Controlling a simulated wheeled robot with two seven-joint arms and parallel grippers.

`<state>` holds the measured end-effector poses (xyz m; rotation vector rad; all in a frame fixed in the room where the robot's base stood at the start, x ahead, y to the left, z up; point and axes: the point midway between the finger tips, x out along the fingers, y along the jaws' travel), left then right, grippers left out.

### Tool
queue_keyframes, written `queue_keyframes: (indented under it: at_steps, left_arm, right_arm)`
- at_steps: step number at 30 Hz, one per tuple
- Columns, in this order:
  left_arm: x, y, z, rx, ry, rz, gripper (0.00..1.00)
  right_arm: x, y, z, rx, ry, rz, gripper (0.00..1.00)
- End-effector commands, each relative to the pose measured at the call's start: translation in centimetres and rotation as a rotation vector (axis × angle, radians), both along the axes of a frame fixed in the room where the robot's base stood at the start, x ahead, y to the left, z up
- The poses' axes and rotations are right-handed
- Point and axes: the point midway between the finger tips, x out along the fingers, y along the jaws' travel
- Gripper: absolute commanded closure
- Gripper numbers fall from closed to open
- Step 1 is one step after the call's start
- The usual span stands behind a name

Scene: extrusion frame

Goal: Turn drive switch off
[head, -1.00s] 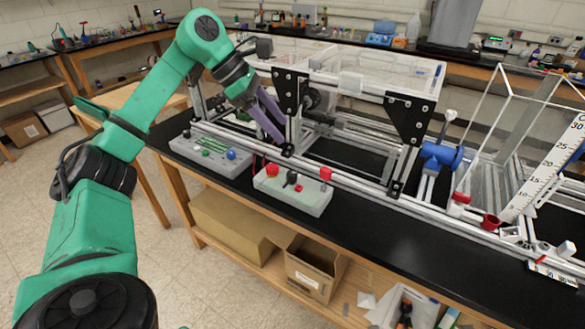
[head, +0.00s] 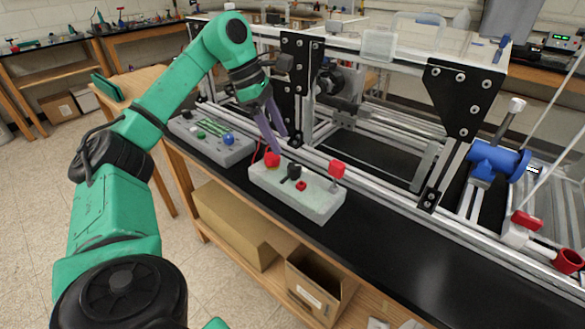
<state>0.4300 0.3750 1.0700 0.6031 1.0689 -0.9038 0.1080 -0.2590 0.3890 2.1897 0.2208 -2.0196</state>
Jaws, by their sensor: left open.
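A pale grey control box (head: 300,195) sits on the black bench top in front of the extrusion frame. No readable label shows which is the drive switch. My left gripper (head: 275,147) is open with purple fingers, pointing down just above and behind the red knob. Whether it touches the knob is unclear. My right gripper is out of view.
A second grey box (head: 212,138) with green and blue parts stands to the left. The aluminium extrusion frame with black plates (head: 462,95) rises close behind. A blue clamp-like part (head: 497,160) is at the right. The bench front right of the box is clear.

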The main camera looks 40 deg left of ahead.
Motion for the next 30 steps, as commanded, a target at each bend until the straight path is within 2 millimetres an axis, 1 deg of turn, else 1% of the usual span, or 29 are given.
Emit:
queue_keyframes:
  at_steps: [1, 3, 6, 9, 13, 19, 20, 21, 23, 24, 25, 26, 30]
  left_arm:
    - [0.2, -0.4, -1.6, 0.003, 0.004, 0.0, 0.29]
    - [0.5, -1.0, -3.3, 0.001, 0.006, -0.001, 0.29]
    - [1.0, -1.8, -5.3, 0.001, 0.004, 0.001, 0.29]
    - [1.4, -2.4, -6.7, 0.0, 0.002, 0.001, 0.29]
    - [1.6, -2.7, -7.6, -0.001, 0.0, 0.001, 0.29]
    - [1.7, -2.7, -7.7, -0.001, -0.001, 0.001, 0.29]
    - [1.7, -2.7, -7.7, -0.001, -0.001, 0.001, 0.33]
    - [1.7, -2.7, -7.7, -0.001, -0.001, 0.001, 0.48]
    - [1.7, -2.7, -7.7, -0.001, -0.001, 0.001, 0.71]
    - [1.7, -2.7, -7.7, -0.001, -0.001, 0.001, 0.86]
    - [1.7, -2.7, -7.7, 0.0, 0.0, 0.001, 0.98]
    - [1.7, -2.7, -7.6, 0.0, 0.0, 0.001, 1.0]
    - [1.6, -2.7, -7.7, 0.0, -0.001, 0.0, 1.0]
  right_arm:
    - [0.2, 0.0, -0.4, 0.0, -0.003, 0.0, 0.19]
    - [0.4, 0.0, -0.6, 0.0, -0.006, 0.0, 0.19]
    - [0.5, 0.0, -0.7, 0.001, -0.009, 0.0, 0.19]
    - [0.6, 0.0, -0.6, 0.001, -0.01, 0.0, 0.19]
    - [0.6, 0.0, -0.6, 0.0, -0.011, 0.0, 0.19]
    - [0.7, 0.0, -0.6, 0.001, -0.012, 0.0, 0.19]
    - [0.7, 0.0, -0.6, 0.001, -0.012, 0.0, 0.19]
    - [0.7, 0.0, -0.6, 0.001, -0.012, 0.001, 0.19]
    - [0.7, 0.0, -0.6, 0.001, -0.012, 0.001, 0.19]
    - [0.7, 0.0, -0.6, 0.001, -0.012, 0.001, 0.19]
    - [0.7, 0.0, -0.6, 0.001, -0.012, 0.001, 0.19]
    - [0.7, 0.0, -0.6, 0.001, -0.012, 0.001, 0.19]
    - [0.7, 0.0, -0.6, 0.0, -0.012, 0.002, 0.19]
